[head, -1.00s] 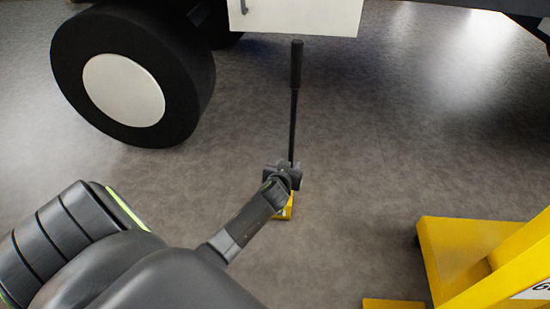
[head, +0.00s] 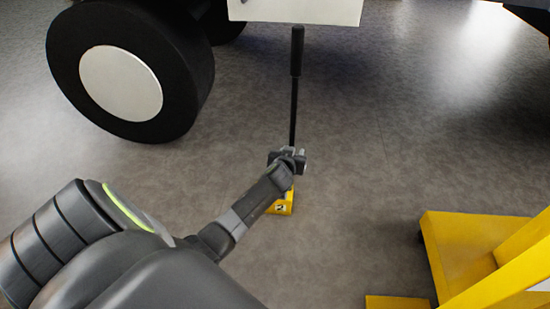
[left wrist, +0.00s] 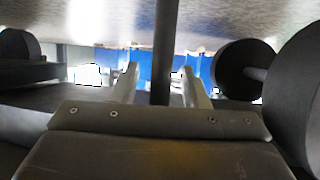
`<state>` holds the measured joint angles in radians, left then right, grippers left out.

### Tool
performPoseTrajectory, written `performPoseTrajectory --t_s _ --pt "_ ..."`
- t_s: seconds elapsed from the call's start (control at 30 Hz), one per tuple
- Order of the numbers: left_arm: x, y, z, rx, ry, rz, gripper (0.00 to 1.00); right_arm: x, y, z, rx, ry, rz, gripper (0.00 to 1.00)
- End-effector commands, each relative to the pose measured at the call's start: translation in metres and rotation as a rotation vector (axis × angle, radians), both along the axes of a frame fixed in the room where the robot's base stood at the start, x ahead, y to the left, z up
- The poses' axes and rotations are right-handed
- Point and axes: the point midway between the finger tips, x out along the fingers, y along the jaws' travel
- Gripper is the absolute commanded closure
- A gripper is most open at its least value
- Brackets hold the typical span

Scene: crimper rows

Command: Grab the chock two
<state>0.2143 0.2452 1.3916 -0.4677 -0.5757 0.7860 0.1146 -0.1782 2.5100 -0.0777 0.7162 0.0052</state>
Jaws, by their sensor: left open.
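The chock is a small yellow block (head: 284,207) on the floor with a tall thin black pole (head: 293,110) standing up from it, topped by a thicker grip. I cannot read which number it carries. My left gripper (head: 289,156) is at the lower part of the pole, above the block. In the left wrist view, the dark pole (left wrist: 165,50) passes between the two spread fingers of my left gripper (left wrist: 162,85), with gaps on both sides. Part of the block is hidden behind my arm. My right gripper is out of view.
A large vehicle with a black wheel (head: 130,75) and a white lower panel (head: 295,10) stands behind. A yellow frame (head: 465,250) stands at the lower right. The grey floor (head: 360,170) between them is clear.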

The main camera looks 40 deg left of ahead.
Motion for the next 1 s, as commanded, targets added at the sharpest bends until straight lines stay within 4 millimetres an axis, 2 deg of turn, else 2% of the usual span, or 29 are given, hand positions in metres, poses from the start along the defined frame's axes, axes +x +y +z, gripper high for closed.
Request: performPoseTrajectory --t_s 0.13,0.17,0.47,1.0 --pt "0.0 0.0 0.0003 0.0 0.0 0.0 0.58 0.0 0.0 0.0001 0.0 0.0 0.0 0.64" --pt "0.0 0.0 0.0003 0.0 0.0 0.0 0.61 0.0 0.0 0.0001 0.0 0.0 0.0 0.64" --pt "0.0 -0.0001 0.0004 0.0 0.0 0.0 1.0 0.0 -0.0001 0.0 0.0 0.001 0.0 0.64" --pt "-0.0001 -0.0003 0.0002 -0.001 0.0 0.0 1.0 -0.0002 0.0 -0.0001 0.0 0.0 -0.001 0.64"
